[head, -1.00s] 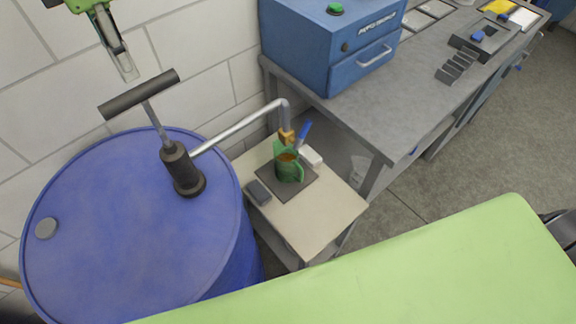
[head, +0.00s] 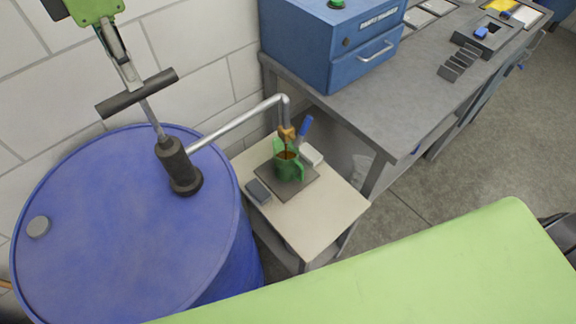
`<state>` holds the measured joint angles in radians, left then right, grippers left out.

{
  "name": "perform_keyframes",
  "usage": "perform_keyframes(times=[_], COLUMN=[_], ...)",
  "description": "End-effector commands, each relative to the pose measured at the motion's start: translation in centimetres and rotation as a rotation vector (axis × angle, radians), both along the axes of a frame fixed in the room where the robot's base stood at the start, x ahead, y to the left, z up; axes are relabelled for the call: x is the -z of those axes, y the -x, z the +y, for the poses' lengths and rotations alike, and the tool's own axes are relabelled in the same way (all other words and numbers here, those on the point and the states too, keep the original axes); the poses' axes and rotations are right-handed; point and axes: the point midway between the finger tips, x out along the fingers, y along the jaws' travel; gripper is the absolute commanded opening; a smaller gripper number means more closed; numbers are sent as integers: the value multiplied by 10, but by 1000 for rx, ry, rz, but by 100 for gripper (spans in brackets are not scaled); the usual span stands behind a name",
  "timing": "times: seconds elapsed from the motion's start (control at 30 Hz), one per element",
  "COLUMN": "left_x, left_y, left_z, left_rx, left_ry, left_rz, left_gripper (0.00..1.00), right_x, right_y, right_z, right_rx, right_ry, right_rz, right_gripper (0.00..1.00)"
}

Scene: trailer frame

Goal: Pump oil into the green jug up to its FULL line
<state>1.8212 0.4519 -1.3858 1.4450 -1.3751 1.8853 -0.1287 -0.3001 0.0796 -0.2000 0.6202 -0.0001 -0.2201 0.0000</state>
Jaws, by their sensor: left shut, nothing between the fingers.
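The green jug (head: 286,166) stands upright on a dark square plate (head: 301,184) on a small pale stand. The pump's spout (head: 286,132) is above it, and a thin brown streak runs from the spout into the jug. The jug's FULL line and oil level are too small to read. The hand pump (head: 178,164) stands on the blue drum (head: 120,235), its dark T-handle (head: 138,92) raised. My left gripper (head: 133,84) is shut and empty, its tip at the middle of the handle, seemingly touching it from above. My right gripper is not in view.
A small dark grey block (head: 258,191) and a white block with a blue handle (head: 305,130) flank the jug. A blue machine (head: 335,45) stands on the grey bench (head: 395,105) to the right. The white block wall is close behind the drum.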

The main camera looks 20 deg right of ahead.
Motion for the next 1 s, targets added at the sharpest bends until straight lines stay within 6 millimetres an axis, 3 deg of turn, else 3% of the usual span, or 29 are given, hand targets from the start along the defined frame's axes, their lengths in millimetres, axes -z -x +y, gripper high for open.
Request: perform_keyframes(times=[1.0], left_x=[56], left_y=[1], left_z=[0], left_rx=[1], left_ry=[-3], left_rz=[7], left_gripper=[0], right_x=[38], right_y=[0], right_z=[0], right_rx=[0], right_ry=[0], right_rz=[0], right_gripper=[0])
